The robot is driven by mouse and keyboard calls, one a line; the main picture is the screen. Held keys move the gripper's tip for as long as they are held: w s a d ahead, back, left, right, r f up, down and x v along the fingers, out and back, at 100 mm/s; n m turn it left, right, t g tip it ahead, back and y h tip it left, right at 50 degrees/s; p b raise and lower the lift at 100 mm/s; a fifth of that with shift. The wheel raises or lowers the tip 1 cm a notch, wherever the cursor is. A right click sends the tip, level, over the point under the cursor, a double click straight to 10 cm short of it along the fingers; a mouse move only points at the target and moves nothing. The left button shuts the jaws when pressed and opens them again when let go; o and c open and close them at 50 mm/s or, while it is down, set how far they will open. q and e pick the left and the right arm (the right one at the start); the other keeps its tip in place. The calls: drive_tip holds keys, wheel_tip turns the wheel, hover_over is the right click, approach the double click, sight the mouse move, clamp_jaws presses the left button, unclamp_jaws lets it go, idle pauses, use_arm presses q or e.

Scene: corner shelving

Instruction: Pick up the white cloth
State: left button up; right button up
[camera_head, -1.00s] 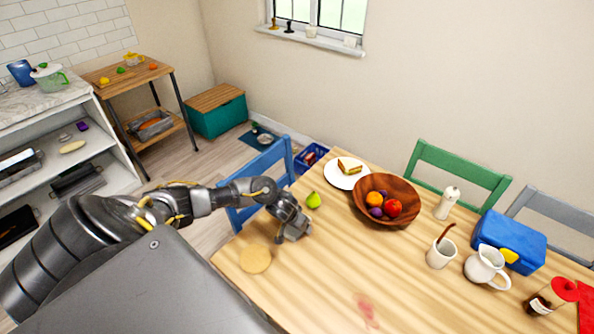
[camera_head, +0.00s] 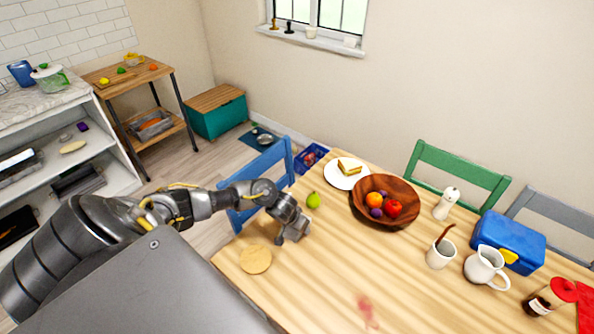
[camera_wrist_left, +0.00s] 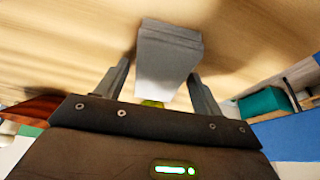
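My left gripper (camera_head: 292,238) points down at the wooden table's near left part, between the green pear (camera_head: 314,200) and a round tan disc (camera_head: 255,259). In the left wrist view, a pale grey-white block-like thing (camera_wrist_left: 168,62) lies between the fingers of my left gripper (camera_wrist_left: 160,75); it may be the white cloth, folded. The fingers stand apart on either side of it, with a narrow gap showing at the left finger. No white cloth can be made out in the head view, where the gripper covers that spot. My right gripper is out of view.
A wooden bowl of fruit (camera_head: 368,215) and a plate with a sandwich (camera_head: 342,181) stand beyond the pear. A white mug (camera_head: 440,255), jug (camera_head: 484,268) and blue lunch box (camera_head: 515,240) are at the right. A blue chair (camera_head: 262,165) is at the table's left edge. The front middle is mostly bare.

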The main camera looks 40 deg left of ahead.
use_arm(q)
drive_tip(key=c, duration=0.9)
drive_tip(key=shift+o, duration=0.2)
drive_tip(key=shift+r, duration=0.1)
drive_tip(key=shift+r, duration=0.15)
wheel_tip(320, 180, up, 3)
drive_tip(key=shift+f, duration=0.1)
drive_tip(key=s+a+r, duration=0.8)
drive_tip(key=s+r, duration=0.2)
drive_tip(key=s, duration=0.1)
drive_tip(key=shift+a, duration=0.35)
drive_tip(key=shift+r, duration=0.1)
